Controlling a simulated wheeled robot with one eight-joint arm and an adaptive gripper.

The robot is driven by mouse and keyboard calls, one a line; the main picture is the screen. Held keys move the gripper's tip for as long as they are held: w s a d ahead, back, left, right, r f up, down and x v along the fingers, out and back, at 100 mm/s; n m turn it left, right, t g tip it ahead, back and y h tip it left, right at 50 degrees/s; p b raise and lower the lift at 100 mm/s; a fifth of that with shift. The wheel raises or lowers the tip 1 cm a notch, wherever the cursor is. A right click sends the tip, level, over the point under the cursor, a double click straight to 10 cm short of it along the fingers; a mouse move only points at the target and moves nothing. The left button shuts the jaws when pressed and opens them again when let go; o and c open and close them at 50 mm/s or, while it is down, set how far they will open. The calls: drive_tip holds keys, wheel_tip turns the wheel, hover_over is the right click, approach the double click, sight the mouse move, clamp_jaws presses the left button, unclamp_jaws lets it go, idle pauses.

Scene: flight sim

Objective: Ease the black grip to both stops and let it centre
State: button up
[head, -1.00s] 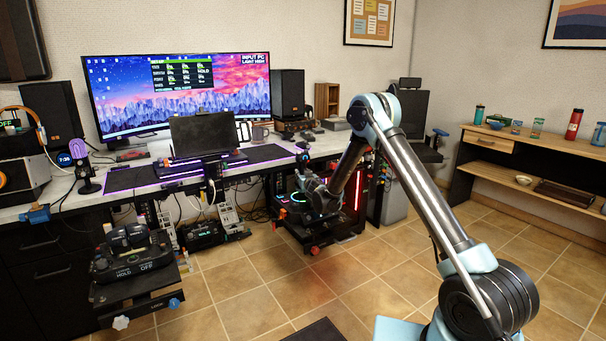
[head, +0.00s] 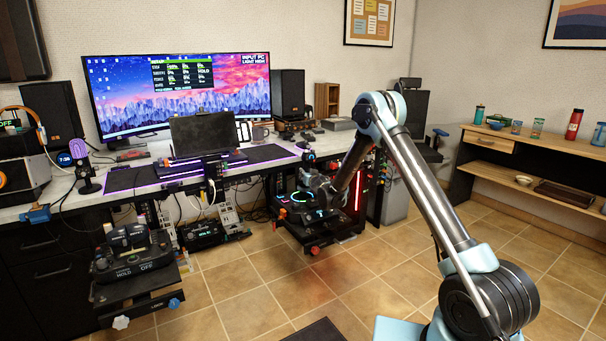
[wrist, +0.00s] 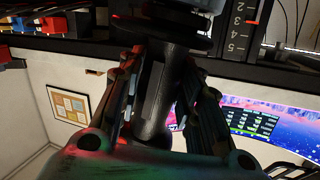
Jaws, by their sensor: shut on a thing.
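The black grip (wrist: 158,105) fills the middle of the wrist view, standing between the two fingers of my gripper (wrist: 160,110). The fingers are closed around its shaft, one on each side. A wide dark round collar sits at the grip's end near the top of that view. In the head view my gripper (head: 322,190) is at the unit with lit rings (head: 298,205) on the right side of the desk. There the grip is mostly hidden by my gripper and arm; a dark knob shows just above them.
A second control unit (head: 135,258) stands on a low stand at the left. The monitor (head: 180,95) shows a small readout panel, too small to read fully. The desk (head: 330,143) runs behind my gripper. Tiled floor (head: 370,270) is open in front.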

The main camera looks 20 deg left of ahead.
sight(301, 182)
drive_tip(key=shift+w+d, duration=0.15)
drive_tip(key=shift+w+d+f+m+g, duration=0.15)
drive_tip(key=shift+w+d+m+g, duration=0.1)
drive_tip(key=shift+w+m+g, duration=0.05)
drive_tip(key=shift+s+a+n+t, duration=0.4)
drive_tip(key=shift+s+a+n, duration=0.3)
drive_tip(key=shift+s, duration=0.25)
drive_tip(key=shift+s+a+n+t, duration=0.4)
drive_tip(key=shift+s+a+n, duration=0.3)
drive_tip(key=shift+n, duration=0.1)
